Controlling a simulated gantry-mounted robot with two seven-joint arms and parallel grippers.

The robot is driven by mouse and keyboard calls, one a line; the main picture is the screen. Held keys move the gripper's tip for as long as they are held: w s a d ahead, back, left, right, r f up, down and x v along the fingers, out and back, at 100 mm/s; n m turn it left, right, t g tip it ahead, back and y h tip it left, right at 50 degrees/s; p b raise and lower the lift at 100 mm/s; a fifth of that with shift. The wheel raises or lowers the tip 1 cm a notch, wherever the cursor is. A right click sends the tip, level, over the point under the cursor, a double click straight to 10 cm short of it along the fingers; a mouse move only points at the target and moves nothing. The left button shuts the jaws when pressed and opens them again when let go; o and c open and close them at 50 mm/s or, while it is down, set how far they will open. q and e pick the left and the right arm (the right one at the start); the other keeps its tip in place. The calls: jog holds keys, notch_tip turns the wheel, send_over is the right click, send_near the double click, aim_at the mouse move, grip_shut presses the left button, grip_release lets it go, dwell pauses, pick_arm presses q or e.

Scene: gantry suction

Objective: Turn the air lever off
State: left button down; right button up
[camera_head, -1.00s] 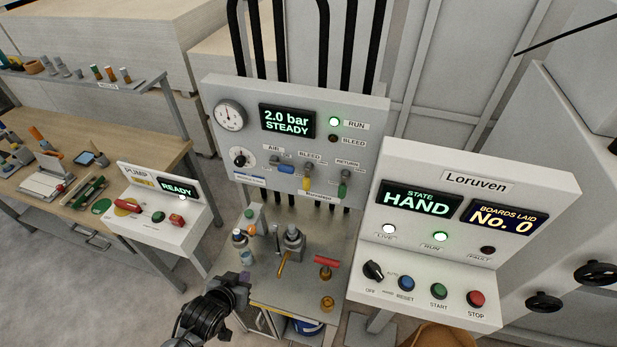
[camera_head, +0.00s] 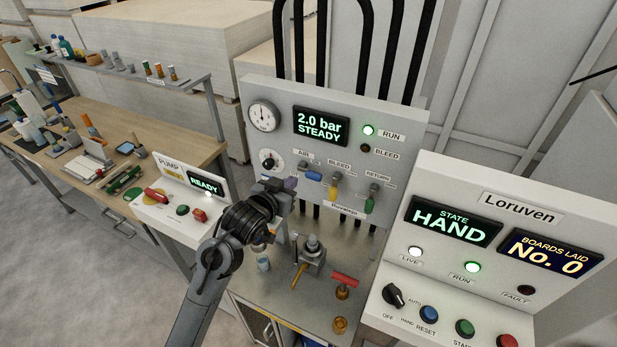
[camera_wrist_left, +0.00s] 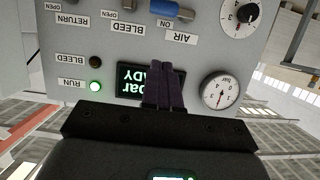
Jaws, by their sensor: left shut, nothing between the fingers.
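The air lever has a blue handle (camera_head: 314,176) and sits under the AIR label on the grey panel (camera_head: 405,108). Its handle points sideways to the right in the head view. In the wrist view, which shows the panel upside down, the blue handle (camera_wrist_left: 163,8) is at the top edge beside an ON label. My left gripper (camera_head: 289,183) is shut and empty, just left of the blue handle in the head view. Its dark purple fingers (camera_wrist_left: 164,88) overlap the pressure display in the wrist view. I cannot tell the exact gap to the panel. My right gripper is out of view.
A yellow bleed lever (camera_head: 334,192) and a green return lever (camera_head: 370,204) hang to the right of the air lever. A black knob (camera_head: 269,160) is to its left. The display (camera_head: 320,126) reads 2.0 bar STEADY. A red-handled valve (camera_head: 344,280) stands below.

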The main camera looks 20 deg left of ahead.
pick_arm(q)
jog(key=p, duration=0.2)
send_over(309, 177)
jog(key=s, duration=0.5)
notch_tip(309, 177, down, 3)
jog(key=shift+w+d+f+p, duration=0.15)
jog(key=shift+w+d+f, duration=0.05)
jog(key=shift+w+f, duration=0.35)
jog(key=shift+w+d+f+p, duration=0.15)
jog(key=shift+w+f, duration=0.25)
jog(key=shift+f, duration=0.25)
jog(key=shift+w+f, duration=0.35)
jog(key=shift+f, duration=0.3)
jog(key=shift+d+f, duration=0.1)
jog(key=shift+f, duration=0.1)
